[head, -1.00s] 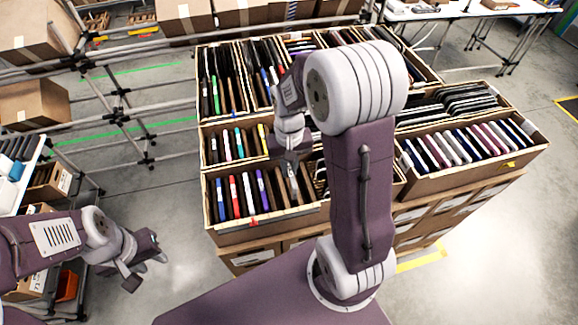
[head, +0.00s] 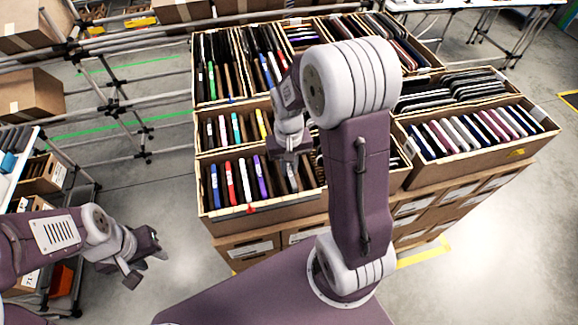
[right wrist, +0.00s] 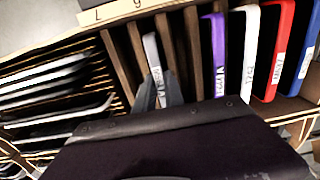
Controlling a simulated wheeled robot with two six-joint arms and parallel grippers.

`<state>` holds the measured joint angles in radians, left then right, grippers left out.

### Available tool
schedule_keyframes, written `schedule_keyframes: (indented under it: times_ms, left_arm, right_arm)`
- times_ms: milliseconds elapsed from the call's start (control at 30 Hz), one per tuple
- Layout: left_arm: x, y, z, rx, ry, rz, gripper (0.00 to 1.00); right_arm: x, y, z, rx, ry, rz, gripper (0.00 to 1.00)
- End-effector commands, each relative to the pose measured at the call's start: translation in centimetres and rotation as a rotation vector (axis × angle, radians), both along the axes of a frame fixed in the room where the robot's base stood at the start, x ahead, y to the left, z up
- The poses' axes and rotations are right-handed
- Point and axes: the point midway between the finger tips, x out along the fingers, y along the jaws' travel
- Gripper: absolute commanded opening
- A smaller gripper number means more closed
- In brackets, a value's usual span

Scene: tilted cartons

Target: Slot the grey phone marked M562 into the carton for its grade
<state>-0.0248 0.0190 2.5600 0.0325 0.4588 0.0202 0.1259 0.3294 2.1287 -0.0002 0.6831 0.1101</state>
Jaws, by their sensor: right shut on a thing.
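The grey phone (right wrist: 153,60) is between the fingers of my right gripper (right wrist: 159,94) in the right wrist view. Its label is too small to read surely. It stands among brown dividers (right wrist: 192,50) of the front left carton (head: 262,215), in line with the purple phone (right wrist: 217,55). Whether its lower end rests on the carton floor is hidden. In the head view my right gripper (head: 292,178) reaches down into this carton, right of its coloured phones. My left gripper (head: 148,262) is open and empty, left of the cartons above the floor.
White (right wrist: 250,50), red (right wrist: 277,50) and blue phones stand beyond the purple one. The front right carton (head: 430,180) holds a row of phones. A rack (head: 140,85) stands at left.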

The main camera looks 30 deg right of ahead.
Motion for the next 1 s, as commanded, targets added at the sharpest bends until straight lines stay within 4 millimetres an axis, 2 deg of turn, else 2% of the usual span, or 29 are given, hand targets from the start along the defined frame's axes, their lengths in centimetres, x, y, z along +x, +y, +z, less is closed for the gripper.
schedule_keyframes:
  times_ms: [1000]
  left_arm:
    - [0.0, -0.01, -0.26, 0.0, 0.0, 0.0, 0.36]
  right_arm:
    - [0.0, 0.0, -0.53, 0.0, 0.0, 0.0, 0.0]
